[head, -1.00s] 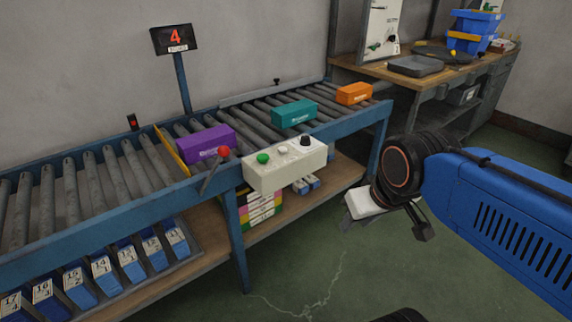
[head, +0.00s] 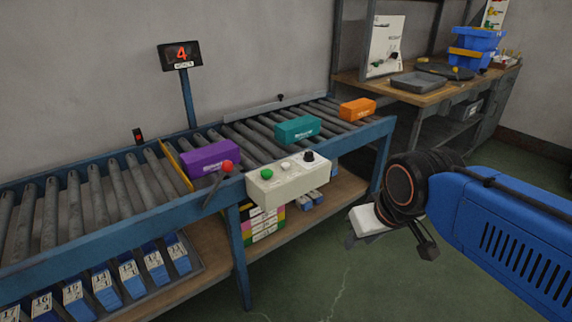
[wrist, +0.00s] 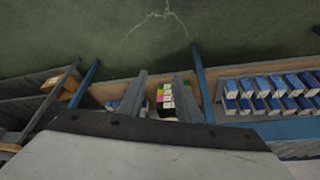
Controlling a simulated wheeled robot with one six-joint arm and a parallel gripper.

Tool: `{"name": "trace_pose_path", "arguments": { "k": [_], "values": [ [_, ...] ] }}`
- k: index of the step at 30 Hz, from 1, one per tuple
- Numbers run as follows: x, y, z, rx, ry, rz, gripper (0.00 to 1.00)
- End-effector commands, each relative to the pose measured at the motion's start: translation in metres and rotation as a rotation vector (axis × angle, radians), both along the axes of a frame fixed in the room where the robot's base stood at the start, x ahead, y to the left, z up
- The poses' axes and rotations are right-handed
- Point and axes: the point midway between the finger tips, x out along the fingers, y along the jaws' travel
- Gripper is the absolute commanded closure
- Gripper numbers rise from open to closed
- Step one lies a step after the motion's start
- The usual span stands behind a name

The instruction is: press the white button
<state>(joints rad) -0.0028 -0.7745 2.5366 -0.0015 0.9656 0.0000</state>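The white button (head: 285,167) is a small pale knob on top of a cream control box (head: 287,190) at the conveyor's front edge. It sits between a green button (head: 267,174) and a black knob (head: 308,156). My gripper (head: 390,243) is in front of the conveyor, right of the control box and lower in the picture, apart from it. In the wrist view its two grey fingers (wrist: 160,84) stand apart with nothing held between them. The control box and white button cannot be made out in the wrist view.
Purple (head: 208,157), teal (head: 297,129) and orange (head: 357,109) boxes lie on the rollers. A red-knobbed lever (head: 227,167) stands left of the control box. A workbench (head: 435,95) is at the back right. The green floor (head: 320,275) in front is clear.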

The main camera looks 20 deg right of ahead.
Motion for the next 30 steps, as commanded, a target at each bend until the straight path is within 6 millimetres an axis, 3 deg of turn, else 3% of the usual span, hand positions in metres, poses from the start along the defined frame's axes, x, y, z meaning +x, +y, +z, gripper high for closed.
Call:
{"name": "trace_pose_path", "arguments": {
  "k": [1, 4, 11, 30],
  "values": [
    [0.0, 0.0, 0.0, 0.0, 0.0, 0.0, 0.78],
    [0.002, 0.0, 0.003, 0.0, 0.003, 0.003, 1.0],
    [0.028, 0.004, 0.03, -0.011, 0.038, 0.035, 1.0],
    [0.153, 0.029, 0.128, -0.059, 0.197, 0.176, 1.0]
  ]
}}
